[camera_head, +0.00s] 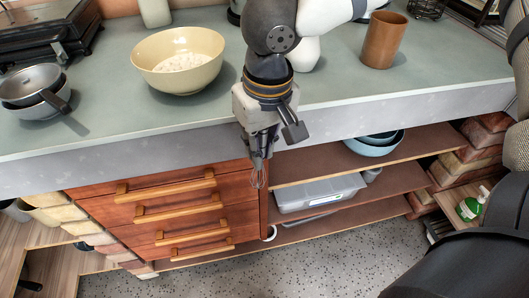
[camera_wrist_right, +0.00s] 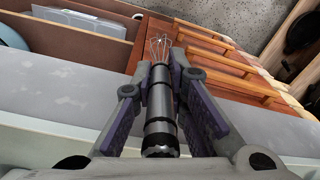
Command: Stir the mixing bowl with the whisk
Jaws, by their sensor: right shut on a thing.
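The mixing bowl (camera_head: 178,62) is pale yellow and stands upright on the counter, with a whitish, lumpy content inside. My right gripper (camera_head: 260,140) hangs in front of the counter's front edge, right of the bowl and lower than it. It is shut on the whisk (camera_head: 258,178), whose wire loops point down in front of the drawers. In the right wrist view the whisk's dark and silver handle (camera_wrist_right: 160,112) lies between the two fingers (camera_wrist_right: 160,95), with the wires beyond them. My left gripper is not in view.
A brown cup (camera_head: 384,40) stands on the counter at right. Below are wooden drawers (camera_head: 165,215) with protruding handles, and shelves holding a blue bowl (camera_head: 374,146) and a plastic box (camera_head: 318,192). The counter before the bowl is clear.

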